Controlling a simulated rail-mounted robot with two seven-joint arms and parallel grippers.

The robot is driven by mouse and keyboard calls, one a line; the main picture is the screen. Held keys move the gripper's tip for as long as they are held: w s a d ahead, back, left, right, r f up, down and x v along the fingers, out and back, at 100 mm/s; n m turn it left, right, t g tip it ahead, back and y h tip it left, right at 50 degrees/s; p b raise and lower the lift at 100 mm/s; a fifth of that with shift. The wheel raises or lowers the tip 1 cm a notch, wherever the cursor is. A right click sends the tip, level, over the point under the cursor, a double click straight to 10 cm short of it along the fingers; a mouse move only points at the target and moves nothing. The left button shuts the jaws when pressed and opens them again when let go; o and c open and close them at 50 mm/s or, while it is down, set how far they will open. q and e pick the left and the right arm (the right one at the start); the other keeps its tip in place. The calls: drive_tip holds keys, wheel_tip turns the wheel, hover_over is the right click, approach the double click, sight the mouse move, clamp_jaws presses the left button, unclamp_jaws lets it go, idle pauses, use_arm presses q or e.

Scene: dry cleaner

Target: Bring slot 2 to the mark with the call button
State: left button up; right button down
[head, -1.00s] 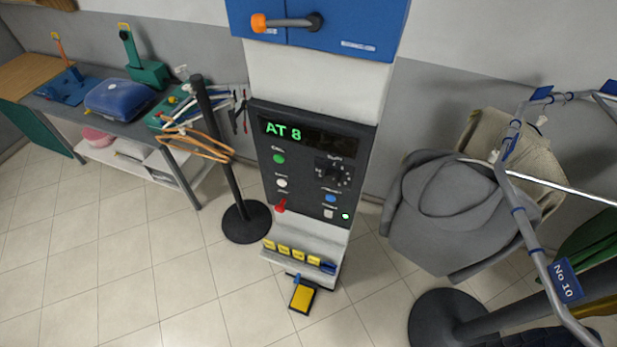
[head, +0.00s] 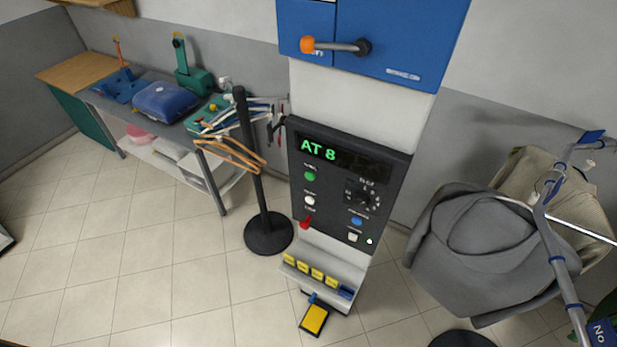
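The control panel (head: 345,200) is a dark box on a pale column in the middle of the head view. Its display (head: 318,150) reads "AT 8" in green. The green call button (head: 309,176) sits below the display on the left, with a white button (head: 308,200) under it. A black rotary dial (head: 358,193) is at the right of the panel. A conveyor rail (head: 563,262) with blue clips carries a grey hooded garment (head: 490,255) at the right. I cannot make out which slot it hangs in. Neither of my grippers shows.
A black post (head: 252,165) on a round base (head: 268,233) stands left of the panel, near hangers (head: 232,152). A blue cabinet with an orange-knobbed lever (head: 335,47) is above. A yellow pedal (head: 315,319) is on the floor.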

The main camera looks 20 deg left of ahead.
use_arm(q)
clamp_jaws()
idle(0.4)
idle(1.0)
